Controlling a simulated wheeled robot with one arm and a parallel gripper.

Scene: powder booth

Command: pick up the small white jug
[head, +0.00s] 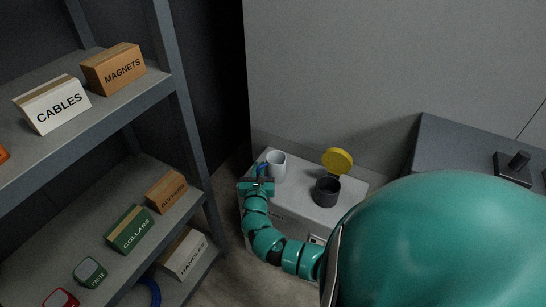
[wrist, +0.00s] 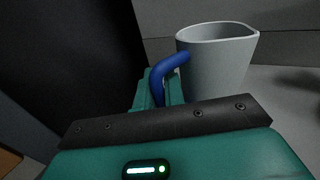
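The small white jug (head: 277,168) stands on the light grey cabinet top (head: 302,208) in the head view. In the wrist view the jug (wrist: 218,70) is upright, with its open rim up and a blue handle (wrist: 168,68) on its left side. My gripper (head: 260,182) is at the jug's handle side. In the wrist view a teal finger is right beside the handle, and the handle's lower part is hidden behind the gripper's dark bar. I cannot tell whether the fingers are closed on the handle.
A dark grey pot (head: 327,191) with a raised yellow lid (head: 338,160) stands right of the jug. A shelf (head: 150,90) with labelled boxes is on the left. A dark bench (head: 455,150) is on the right. A grey wall (head: 330,70) rises behind.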

